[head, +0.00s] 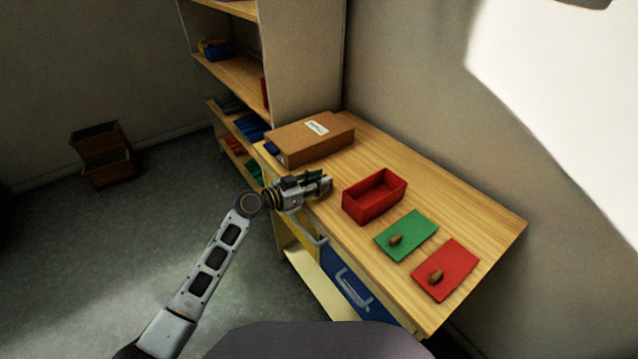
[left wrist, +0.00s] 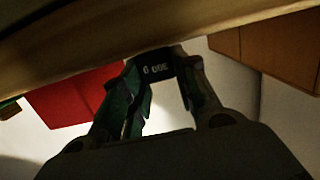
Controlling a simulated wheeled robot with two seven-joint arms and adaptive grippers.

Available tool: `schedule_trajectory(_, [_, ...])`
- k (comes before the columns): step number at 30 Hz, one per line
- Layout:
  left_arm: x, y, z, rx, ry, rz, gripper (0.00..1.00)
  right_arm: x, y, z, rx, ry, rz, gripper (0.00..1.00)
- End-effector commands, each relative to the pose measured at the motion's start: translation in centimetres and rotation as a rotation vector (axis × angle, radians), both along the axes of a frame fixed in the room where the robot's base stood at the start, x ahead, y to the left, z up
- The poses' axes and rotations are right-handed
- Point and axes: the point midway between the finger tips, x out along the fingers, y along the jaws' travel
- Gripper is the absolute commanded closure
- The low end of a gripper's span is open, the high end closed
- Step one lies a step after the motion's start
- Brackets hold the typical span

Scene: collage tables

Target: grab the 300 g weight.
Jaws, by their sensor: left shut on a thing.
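The 300 g weight (left wrist: 158,65) is a dark block, and its label reads upside down in the left wrist view. My left gripper (head: 326,184) is over the left edge of the wooden table, between the cardboard box and the red tray. In the left wrist view my left gripper (left wrist: 164,84) has its fingers on both sides of the weight and is shut on it. In the head view the weight cannot be made out at the fingertips. My right gripper is not in view.
The table (head: 470,210) holds a cardboard box (head: 318,142), a small blue block (head: 272,148), an open red tray (head: 374,197), a green lid (head: 417,230) and a red lid (head: 456,262). Shelves (head: 300,60) stand behind. Wooden crates (head: 103,155) are on the floor at left.

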Motion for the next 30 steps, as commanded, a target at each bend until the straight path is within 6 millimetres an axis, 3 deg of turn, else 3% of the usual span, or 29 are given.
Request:
schedule_trajectory(18, [0.1,0.0,8.1,0.0,-0.005,-0.001,1.0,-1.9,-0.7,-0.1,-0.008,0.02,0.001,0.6])
schedule_trajectory(30, [0.0,0.0,9.5,-0.001,-0.002,0.001,1.0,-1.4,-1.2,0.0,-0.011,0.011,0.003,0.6])
